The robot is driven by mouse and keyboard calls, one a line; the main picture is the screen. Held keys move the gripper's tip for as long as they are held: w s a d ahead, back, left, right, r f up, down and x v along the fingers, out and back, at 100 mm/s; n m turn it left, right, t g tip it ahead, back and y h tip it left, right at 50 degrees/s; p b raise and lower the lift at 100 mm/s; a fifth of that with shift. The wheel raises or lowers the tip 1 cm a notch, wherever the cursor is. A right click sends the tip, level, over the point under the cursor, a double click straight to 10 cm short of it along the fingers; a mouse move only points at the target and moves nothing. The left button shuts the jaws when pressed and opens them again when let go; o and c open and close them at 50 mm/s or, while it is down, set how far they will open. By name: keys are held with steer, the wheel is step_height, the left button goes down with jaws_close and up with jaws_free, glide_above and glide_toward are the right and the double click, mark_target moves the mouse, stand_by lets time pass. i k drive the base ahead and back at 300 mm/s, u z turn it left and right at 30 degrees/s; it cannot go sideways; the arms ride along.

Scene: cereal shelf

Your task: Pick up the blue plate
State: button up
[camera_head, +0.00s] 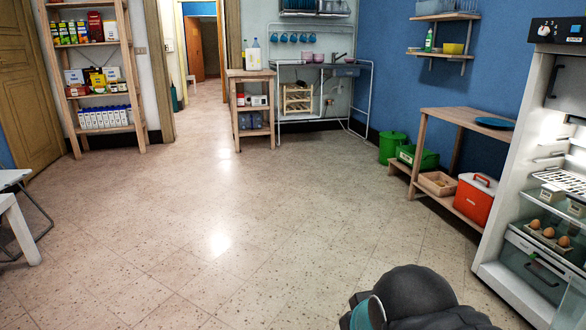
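The blue plate (495,123) lies flat on top of the wooden table at the right, near the blue wall. It looks alone on that top. My gripper is not in view. Only a dark grey rounded part of my arm, with a teal ring, shows at the bottom edge, well short of the table.
The wooden table (457,114) holds a red cooler box (474,201) and a crate (437,184) on its low shelf. An open fridge (520,215) stands close on the right. Green bins (392,147) stand left of the table. The middle tiled floor (200,220) is clear.

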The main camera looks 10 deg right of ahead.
mark_target(490, 122)
steer(key=i, duration=1.85)
steer(key=z, duration=0.7)
steer(key=i, duration=2)
steer(key=z, duration=0.85)
